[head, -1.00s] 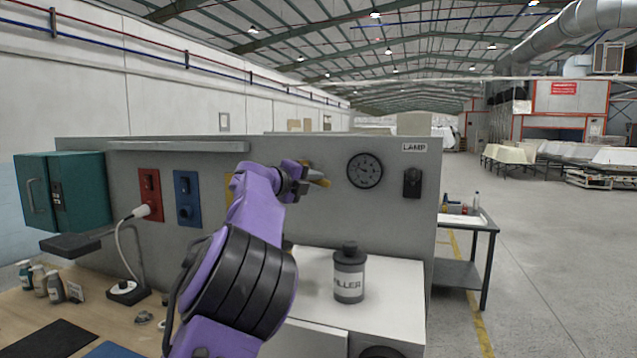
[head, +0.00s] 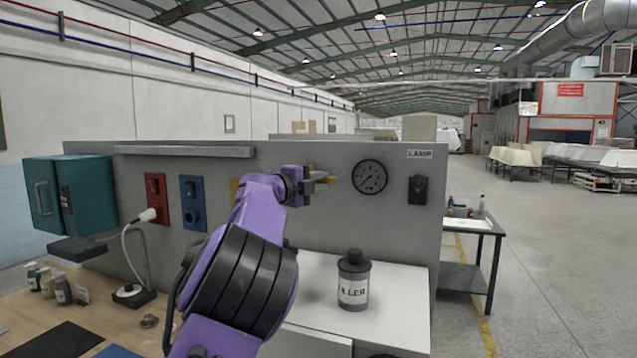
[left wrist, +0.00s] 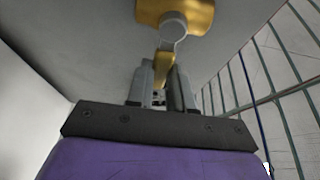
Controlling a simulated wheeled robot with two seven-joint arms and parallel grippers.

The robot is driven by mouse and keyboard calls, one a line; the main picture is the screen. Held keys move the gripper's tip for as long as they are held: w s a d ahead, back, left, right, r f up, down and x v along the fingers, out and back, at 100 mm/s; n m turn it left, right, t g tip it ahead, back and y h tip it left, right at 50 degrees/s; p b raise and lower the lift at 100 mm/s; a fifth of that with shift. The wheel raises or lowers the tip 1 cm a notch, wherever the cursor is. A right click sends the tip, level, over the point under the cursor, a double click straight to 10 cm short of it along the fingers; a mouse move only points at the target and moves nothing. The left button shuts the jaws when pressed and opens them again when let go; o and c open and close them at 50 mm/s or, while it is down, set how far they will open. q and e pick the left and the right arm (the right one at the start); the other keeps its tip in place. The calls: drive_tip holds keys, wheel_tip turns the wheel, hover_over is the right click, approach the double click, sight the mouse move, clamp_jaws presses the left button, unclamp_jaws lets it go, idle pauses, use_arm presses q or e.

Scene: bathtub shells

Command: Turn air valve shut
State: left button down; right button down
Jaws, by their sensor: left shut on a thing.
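The air valve shows in the left wrist view as a yellow body (left wrist: 200,18) with a round grey hub and a short yellow lever (left wrist: 165,66). My left gripper (left wrist: 164,85) is shut on the lever, with one grey finger on each side of it. In the head view, my left gripper (head: 316,186) is at the grey panel, left of the round gauge (head: 370,177). There, the gripper hides much of the valve, and only small yellow parts show. The gauge needle appears to point to the lower left. My right gripper is not in view.
A dark filler bottle (head: 353,281) stands on the white counter (head: 400,300) below the gauge. A lamp switch (head: 418,189) is right of the gauge. Red (head: 156,198) and blue (head: 193,203) panels and a teal box (head: 70,195) are at the left.

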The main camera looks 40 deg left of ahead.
use_arm(q)
drive_tip(key=c, duration=1)
unclamp_jaws()
drive_tip(key=shift+s, duration=0.1)
drive_tip(key=shift+s+a+f+b, duration=0.1)
drive_tip(key=shift+s+f+b, duration=0.05)
drive_tip(key=shift+s+b, duration=0.25)
drive_tip(key=s+b, duration=0.4)
drive_tip(key=s, duration=0.5)
drive_tip(key=shift+s+a+b, duration=0.25)
drive_tip(key=shift+s+b, duration=0.05)
drive_tip(key=shift+s+a, duration=0.1)
